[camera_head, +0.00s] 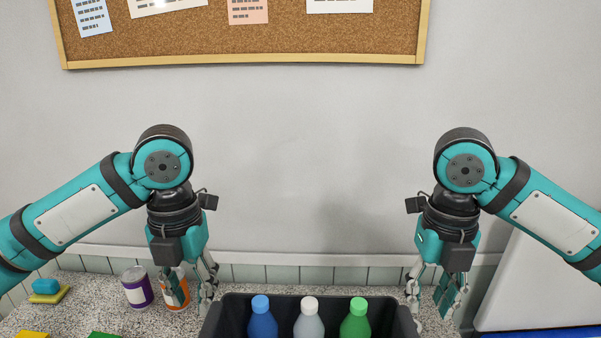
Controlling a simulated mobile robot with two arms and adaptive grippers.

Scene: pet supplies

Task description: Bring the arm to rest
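My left gripper (190,287) hangs pointing down over the left part of the counter, in front of an orange can (176,293). Its fingers look spread apart, and I see nothing held between them. My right gripper (431,292) hangs pointing down at the right of the black bin. Its fingers are apart and empty. Both arms are bent at the elbow in a near mirror pose.
A black bin (237,310) holds a blue bottle (262,322), a grey bottle (309,322) and a green bottle (355,321). A purple can (137,288) and a blue-and-yellow sponge stack (47,290) stand left. A white panel (530,285) leans right. A corkboard (250,40) hangs behind.

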